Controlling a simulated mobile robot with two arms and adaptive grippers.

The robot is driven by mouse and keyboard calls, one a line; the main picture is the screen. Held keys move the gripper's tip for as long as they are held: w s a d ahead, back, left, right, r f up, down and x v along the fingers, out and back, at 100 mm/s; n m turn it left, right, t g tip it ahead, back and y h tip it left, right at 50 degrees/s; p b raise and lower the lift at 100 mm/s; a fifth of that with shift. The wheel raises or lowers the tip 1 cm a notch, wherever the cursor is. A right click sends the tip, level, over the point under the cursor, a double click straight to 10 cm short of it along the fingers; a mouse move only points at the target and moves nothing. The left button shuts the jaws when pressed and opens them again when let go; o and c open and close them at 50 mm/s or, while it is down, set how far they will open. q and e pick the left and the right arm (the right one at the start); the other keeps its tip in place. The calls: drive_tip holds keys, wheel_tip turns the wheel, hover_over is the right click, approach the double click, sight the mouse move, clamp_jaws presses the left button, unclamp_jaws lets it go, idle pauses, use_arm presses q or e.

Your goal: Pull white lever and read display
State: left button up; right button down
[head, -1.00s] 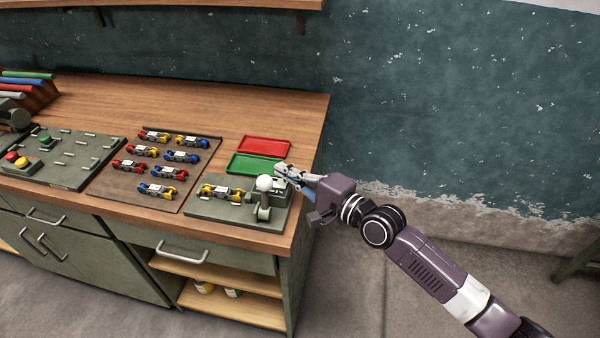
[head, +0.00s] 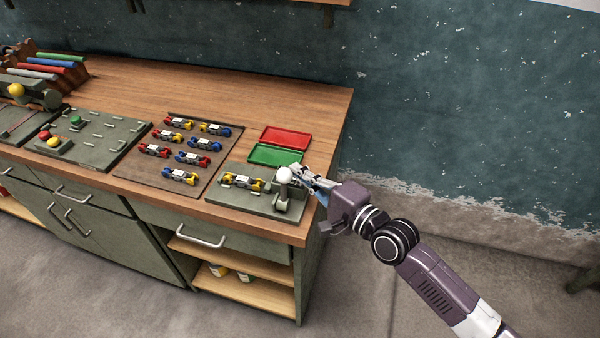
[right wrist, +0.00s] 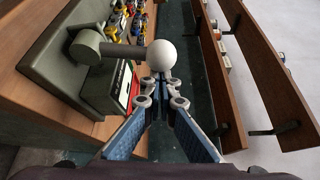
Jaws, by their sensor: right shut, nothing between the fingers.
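The white lever is a grey arm with a white ball knob (head: 284,174), standing on a grey-green tester plate (head: 240,202) at the bench's front right corner. The knob also shows in the right wrist view (right wrist: 161,53), just beyond the fingertips. My right gripper (head: 296,170) is shut and empty, with its tips right beside the knob. In the right wrist view its tips (right wrist: 160,86) almost meet the knob; I cannot tell if they touch. A white, black-edged panel (right wrist: 122,80) shows on the grey housing there; I cannot read it. My left gripper is not in view.
A yellow-ended part (head: 242,182) lies on the tester plate. A brown board (head: 205,188) with several coloured parts is to its left. A red tray (head: 286,138) and a green tray (head: 276,154) lie behind. Open floor is right of the bench.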

drive_tip(key=s+a+f+n+t+y+b, duration=0.1)
drive_tip(key=s+a+n+y+b, duration=0.2)
drive_tip(key=s+n+b, duration=0.6)
drive_tip(key=y+b, duration=0.1)
drive_tip(key=b, duration=0.2)
drive_tip(key=shift+f+n+t+y, duration=0.25)
drive_tip(key=shift+n+t+y, duration=0.05)
drive_tip(key=shift+t, duration=0.1)
drive_tip(key=shift+s+f, duration=0.25)
drive_tip(key=shift+f, duration=0.05)
idle(0.3)
